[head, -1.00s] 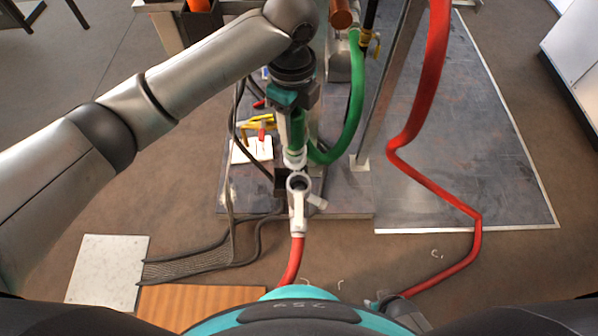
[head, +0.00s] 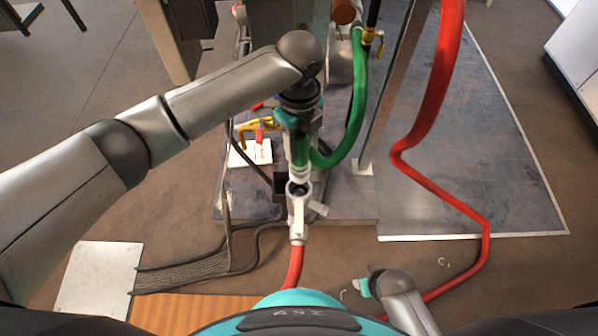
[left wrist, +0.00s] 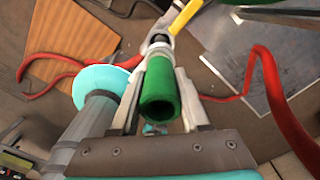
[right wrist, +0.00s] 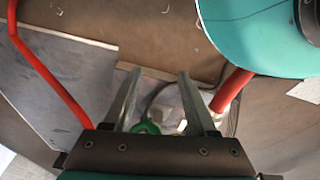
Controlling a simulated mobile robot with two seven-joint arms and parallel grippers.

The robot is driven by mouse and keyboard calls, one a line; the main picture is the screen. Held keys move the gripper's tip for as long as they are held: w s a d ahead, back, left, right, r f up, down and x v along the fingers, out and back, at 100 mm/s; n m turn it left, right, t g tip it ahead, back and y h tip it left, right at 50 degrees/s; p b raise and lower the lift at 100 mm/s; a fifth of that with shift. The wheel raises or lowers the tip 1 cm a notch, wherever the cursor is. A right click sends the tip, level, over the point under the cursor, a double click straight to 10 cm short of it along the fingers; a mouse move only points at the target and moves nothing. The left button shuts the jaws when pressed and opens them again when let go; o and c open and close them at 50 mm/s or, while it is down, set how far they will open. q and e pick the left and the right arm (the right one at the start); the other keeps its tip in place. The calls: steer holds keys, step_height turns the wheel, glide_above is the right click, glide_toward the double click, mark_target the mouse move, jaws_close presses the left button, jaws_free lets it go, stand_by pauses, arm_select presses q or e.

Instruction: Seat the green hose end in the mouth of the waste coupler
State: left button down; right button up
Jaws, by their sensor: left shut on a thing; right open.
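My left gripper (head: 300,158) is shut on the green hose (head: 352,110), just above the waste coupler (head: 298,212). The hose's pale end (head: 300,174) points down toward the coupler's round, dark mouth. In the left wrist view the green hose (left wrist: 160,100) lies between the fingers, with the grey coupler (left wrist: 158,42) beyond. My right gripper (right wrist: 160,100) is open and empty; it shows low in the head view (head: 363,287). A bit of green (right wrist: 147,127) shows past its fingers.
A red hose (head: 293,268) runs down from the coupler. A thicker red hose (head: 440,185) bends along the right. A metal post (head: 390,85) stands behind. A white card (head: 250,152) and yellow tool (head: 250,130) lie on the grey base. Floor between the right gripper and base is clear.

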mark_target(299, 169)
arm_select(q)
step_height(299, 169, down, 6)
steer(key=b, duration=0.2)
steer(key=shift+f+b, duration=0.2)
steer(key=shift+b, duration=0.1)
steer(key=shift+f+b, duration=0.9)
steer(key=shift+f, duration=1.1)
steer(key=shift+c, duration=1.9)
jaws_free()
arm_select(e)
steer(key=w+a+r, duration=0.1)
steer(key=w+r, duration=0.1)
steer(key=r, duration=0.2)
steer(key=w+r+t, duration=0.1)
steer(key=w+r, duration=0.1)
steer(key=r, duration=0.3)
steer(key=shift+w+a+r, duration=0.15)
steer(key=shift+w+a, duration=0.1)
steer(key=shift+a, duration=0.15)
